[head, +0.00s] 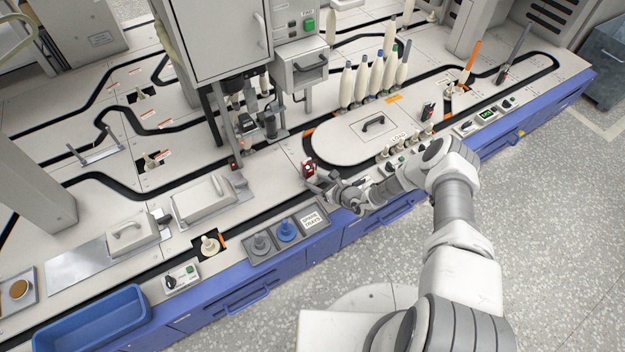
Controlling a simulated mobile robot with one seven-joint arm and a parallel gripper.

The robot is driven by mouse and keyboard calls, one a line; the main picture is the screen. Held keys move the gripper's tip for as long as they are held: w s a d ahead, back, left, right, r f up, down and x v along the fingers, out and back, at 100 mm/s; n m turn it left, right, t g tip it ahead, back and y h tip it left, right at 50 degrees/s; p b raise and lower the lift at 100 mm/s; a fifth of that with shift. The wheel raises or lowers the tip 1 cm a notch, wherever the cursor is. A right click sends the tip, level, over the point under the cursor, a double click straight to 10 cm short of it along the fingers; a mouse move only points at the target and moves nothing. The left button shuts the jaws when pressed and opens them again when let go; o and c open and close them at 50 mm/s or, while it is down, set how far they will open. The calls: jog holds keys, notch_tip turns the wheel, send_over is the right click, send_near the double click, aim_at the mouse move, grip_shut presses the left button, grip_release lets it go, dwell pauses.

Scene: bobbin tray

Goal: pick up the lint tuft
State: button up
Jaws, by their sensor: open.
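I cannot make out a lint tuft in the head view; it may be too small to tell or hidden behind my gripper. My gripper (322,187) is open at the front edge of the machine's deck, close to a small red and black device (309,167). I see nothing held between its fingers. The wrist and forearm hide part of the deck edge and the blue front behind them.
Grey and blue pegged trays (286,231) lie by a "spare trays" sign (312,219) left of my gripper. A blue bin (92,320) sits front left. Upright bobbins (362,80) stand behind an oval plate (345,135). A tall cabinet (215,40) rises behind.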

grip_shut()
